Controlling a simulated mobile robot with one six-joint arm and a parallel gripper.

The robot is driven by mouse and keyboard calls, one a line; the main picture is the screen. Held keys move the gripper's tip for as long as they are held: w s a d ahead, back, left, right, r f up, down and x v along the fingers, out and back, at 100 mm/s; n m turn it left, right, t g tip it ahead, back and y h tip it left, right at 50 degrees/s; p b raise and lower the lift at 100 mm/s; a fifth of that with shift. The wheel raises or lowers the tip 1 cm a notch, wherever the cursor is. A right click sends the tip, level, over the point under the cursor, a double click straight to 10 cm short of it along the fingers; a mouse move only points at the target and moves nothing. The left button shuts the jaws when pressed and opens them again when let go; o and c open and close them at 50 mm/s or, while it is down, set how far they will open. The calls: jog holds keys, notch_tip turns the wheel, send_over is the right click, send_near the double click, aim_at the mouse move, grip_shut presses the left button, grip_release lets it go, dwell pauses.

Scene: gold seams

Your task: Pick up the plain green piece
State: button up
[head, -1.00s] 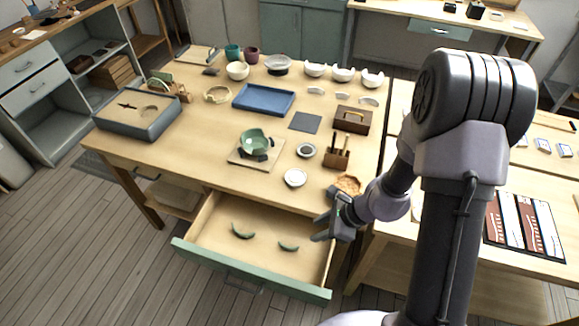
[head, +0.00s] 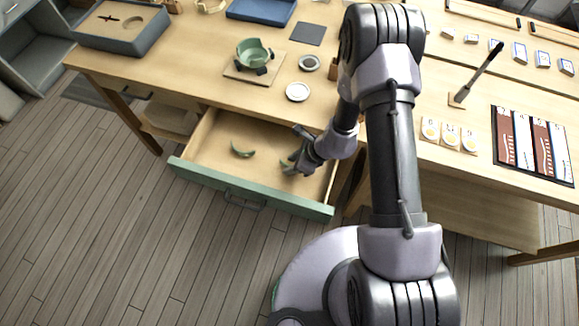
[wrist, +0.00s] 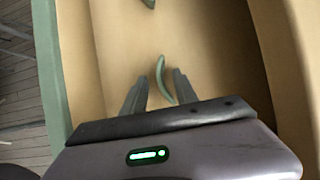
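Two curved green pieces lie in the open drawer (head: 215,165). One green piece (head: 242,151) lies left of my gripper, and its end shows at the top of the wrist view (wrist: 149,3). The other green piece (head: 287,167) is partly hidden by my gripper (head: 289,164) in the head view. In the wrist view this nearer piece (wrist: 162,80) lies between the two spread fingers of my gripper (wrist: 160,82), close to the right finger. The fingers are open; I cannot tell whether either touches it. No markings can be made out on either piece.
The drawer's green front (head: 250,190) and wooden side walls surround the pieces. Above on the table stand a green broken bowl (head: 253,54) on a board, a white dish (head: 298,92) and a grey dish (head: 309,63).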

jog(key=shift+w, duration=0.1)
grip_shut()
